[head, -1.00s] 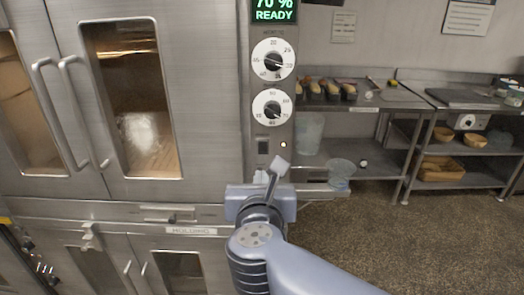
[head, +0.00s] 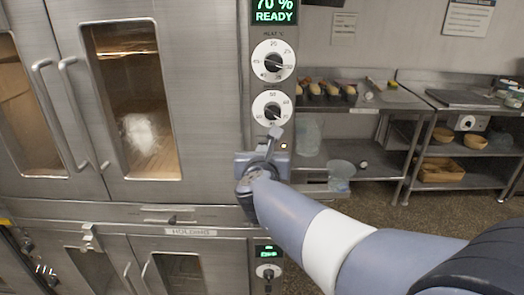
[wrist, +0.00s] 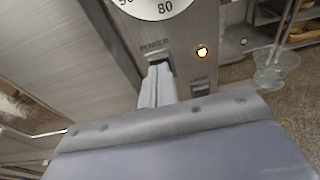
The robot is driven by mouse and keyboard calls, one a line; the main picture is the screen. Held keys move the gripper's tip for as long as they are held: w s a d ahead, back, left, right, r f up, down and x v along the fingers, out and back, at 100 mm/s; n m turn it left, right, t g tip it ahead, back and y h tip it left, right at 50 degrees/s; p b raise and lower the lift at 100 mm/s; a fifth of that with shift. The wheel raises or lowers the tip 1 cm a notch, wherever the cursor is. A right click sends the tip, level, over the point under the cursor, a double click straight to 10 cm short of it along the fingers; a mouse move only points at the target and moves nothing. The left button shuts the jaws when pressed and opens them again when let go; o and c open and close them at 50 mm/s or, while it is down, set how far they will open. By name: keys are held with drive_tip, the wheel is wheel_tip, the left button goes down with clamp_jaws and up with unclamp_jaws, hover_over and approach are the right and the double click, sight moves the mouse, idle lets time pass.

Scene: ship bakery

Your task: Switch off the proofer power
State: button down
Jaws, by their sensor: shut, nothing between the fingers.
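The proofer's control panel (head: 288,120) is a steel strip right of the glass doors, with a lit green READY display (head: 275,11). In the wrist view, the dark power switch (wrist: 158,57) sits under the POWER label (wrist: 155,43). My gripper (wrist: 158,68) is shut and empty. Its fingertips are right at the switch and cover its lower part; I cannot tell whether they touch it. In the head view my gripper (head: 276,133) hides the switch.
Two white dials (head: 273,60) are above on the panel. A second switch (wrist: 200,88), labelled LIGHT, sits lower right of the power switch. A lower holding unit (head: 268,253) has its own lit display. A steel table (head: 375,95) with bread stands to the right.

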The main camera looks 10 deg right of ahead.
drive_tip(key=shift+w, duration=0.1)
idle(0.3)
drive_tip(key=shift+w+r+g+p, duration=0.1)
drive_tip(key=shift+w+g+p, duration=0.2)
drive_tip(key=shift+p, duration=0.75)
drive_tip(key=shift+s+d, duration=0.1)
drive_tip(key=shift+s, duration=0.05)
